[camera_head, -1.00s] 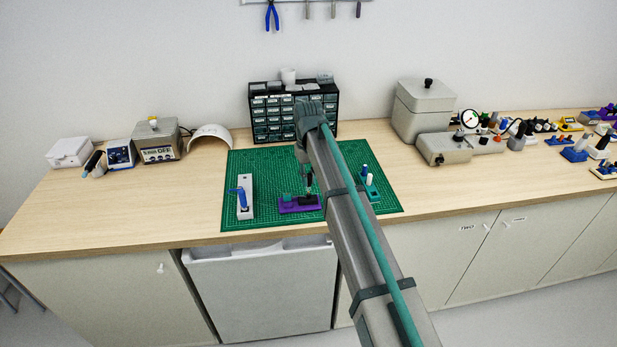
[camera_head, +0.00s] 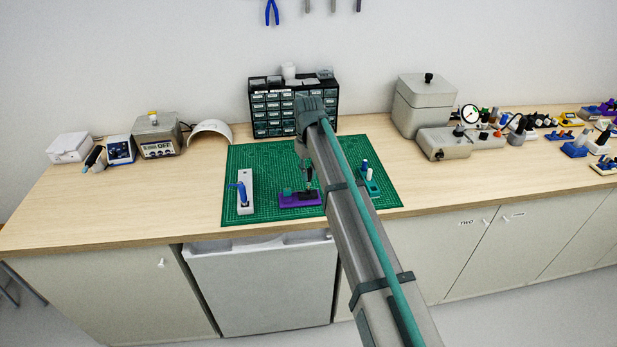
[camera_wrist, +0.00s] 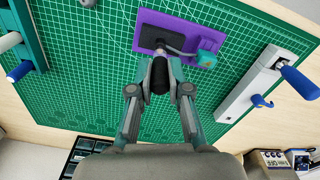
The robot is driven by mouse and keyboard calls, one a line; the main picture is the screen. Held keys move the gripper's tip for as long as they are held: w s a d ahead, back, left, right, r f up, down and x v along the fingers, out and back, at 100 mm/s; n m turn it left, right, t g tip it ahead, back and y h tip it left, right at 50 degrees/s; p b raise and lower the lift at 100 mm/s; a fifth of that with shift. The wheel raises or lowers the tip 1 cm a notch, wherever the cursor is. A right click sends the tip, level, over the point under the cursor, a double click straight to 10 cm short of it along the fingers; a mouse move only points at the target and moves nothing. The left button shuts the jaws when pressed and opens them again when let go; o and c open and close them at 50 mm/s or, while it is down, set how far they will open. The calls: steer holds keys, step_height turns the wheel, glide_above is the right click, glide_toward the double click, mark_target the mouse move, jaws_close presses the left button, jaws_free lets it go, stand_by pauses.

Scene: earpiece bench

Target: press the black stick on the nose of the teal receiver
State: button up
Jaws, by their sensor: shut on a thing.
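My gripper (camera_wrist: 160,88) is shut on the black stick (camera_wrist: 160,76), which shows as a dark upright piece between the fingertips in the wrist view. The gripper (camera_head: 308,186) is small and partly hidden by my arm in the head view. The teal receiver (camera_wrist: 207,59) sits on the purple base (camera_wrist: 208,36), just beyond and right of the fingers in the wrist view. A thin grey piece runs from it toward the stick. I cannot tell whether they touch. In the head view the receiver (camera_head: 287,192) sits on the left of the purple base (camera_head: 298,202).
The green mat (camera_head: 265,160) lies under the base. A grey-white block with a blue handle (camera_head: 245,192) stands to the left. A teal stand with white and blue sticks (camera_head: 369,182) stands to the right. A drawer cabinet (camera_head: 273,113) is behind. Mat around the base is clear.

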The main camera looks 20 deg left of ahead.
mark_target(309, 169)
steer(key=shift+f+b, duration=0.3)
steer(key=shift+f, duration=0.75)
stand_by(0.8)
steer(key=shift+r, duration=0.2)
steer(key=shift+r+p, duration=1.4)
steer(key=shift+r, duration=1.05)
